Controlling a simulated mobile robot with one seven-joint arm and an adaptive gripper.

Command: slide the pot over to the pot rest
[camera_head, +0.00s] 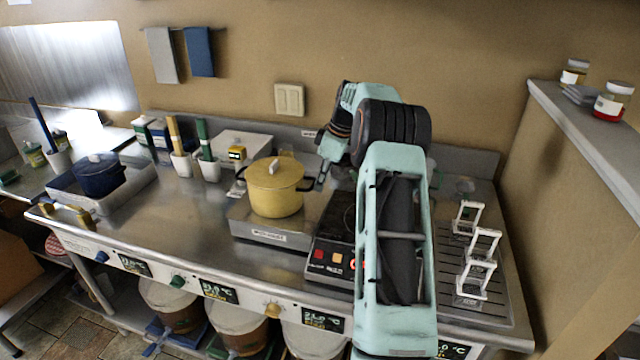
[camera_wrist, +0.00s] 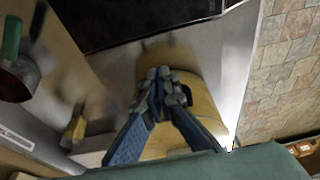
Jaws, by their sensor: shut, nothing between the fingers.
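The yellow pot (camera_head: 275,191), with a lid and dark side handles, stands upright on a raised steel block (camera_head: 272,236) with a label on its front, which looks like the pot rest. The label is too small to read. My gripper (camera_head: 321,182) is at the pot's right side, by its right handle, partly behind my arm. In the wrist view my gripper (camera_wrist: 164,78) is shut and empty, with the yellow pot (camera_wrist: 208,95) close behind the fingers. I cannot tell whether they touch.
A black cooktop (camera_head: 333,240) with a lit red control is right of the block, partly hidden by my arm. White racks (camera_head: 471,270) stand on the ribbed drainer at right. Utensil holders (camera_head: 208,168) stand behind left. A blue pot (camera_head: 99,177) sits far left. Bare steel counter lies left of the block.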

